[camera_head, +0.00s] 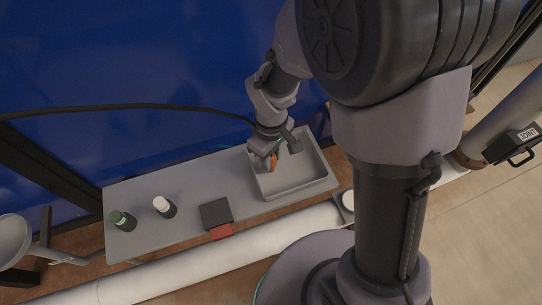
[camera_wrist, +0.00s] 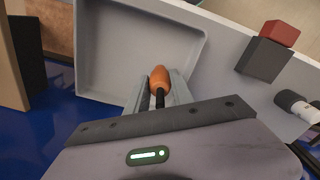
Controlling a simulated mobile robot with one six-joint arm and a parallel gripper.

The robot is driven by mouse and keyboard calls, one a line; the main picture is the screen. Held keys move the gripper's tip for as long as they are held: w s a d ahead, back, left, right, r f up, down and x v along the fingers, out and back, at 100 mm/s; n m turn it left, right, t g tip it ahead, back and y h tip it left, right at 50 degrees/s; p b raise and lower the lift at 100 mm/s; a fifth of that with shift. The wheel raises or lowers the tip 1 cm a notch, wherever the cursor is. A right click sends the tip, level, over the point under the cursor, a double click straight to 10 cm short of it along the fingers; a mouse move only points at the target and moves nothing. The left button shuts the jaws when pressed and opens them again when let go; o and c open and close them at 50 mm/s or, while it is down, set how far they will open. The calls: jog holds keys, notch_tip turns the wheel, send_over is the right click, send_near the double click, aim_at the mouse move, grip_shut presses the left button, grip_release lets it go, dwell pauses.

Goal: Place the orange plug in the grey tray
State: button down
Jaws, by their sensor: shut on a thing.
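The orange plug (camera_wrist: 159,80) is between my gripper's fingers (camera_wrist: 157,92) in the wrist view, with a dark stem toward the palm. In the head view the orange plug (camera_head: 273,160) shows beside my gripper (camera_head: 277,155), over the left part of the grey tray (camera_head: 296,190). My gripper is shut on the plug. The tray's inside looks empty in the wrist view (camera_wrist: 120,50). I cannot tell whether the plug touches the tray floor.
The tray stands at the right end of a grey shelf (camera_head: 140,195). On it are a dark block (camera_head: 215,213) with a red part (camera_head: 221,231), a white-topped cylinder (camera_head: 163,206) and a green-topped one (camera_head: 122,220). A blue wall (camera_head: 120,60) lies behind.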

jog(key=c, duration=1.1)
grip_release()
notch_tip(320, 180, up, 12)
jog(key=p, duration=0.5)
jog(key=shift+r+p, duration=0.1)
jog(key=shift+p, duration=0.3)
jog(key=s+d+r+m+t+y, duration=0.1)
jog(key=s+d+r+m+t, duration=0.2)
jog(key=s+r+m, duration=0.2)
jog(key=s+d+r+m+t+y, duration=0.1)
jog(key=s+d+r+m+t, duration=0.1)
jog(key=s+d+r+m, duration=0.2)
notch_tip(320, 180, up, 7)
jog(key=s+m, duration=0.2)
jog(key=m, duration=0.2)
jog(key=shift+d+f+m+t, duration=0.2)
jog(key=shift+m+t, duration=0.1)
jog(key=shift+t, duration=0.1)
jog(key=shift+s+f, duration=0.1)
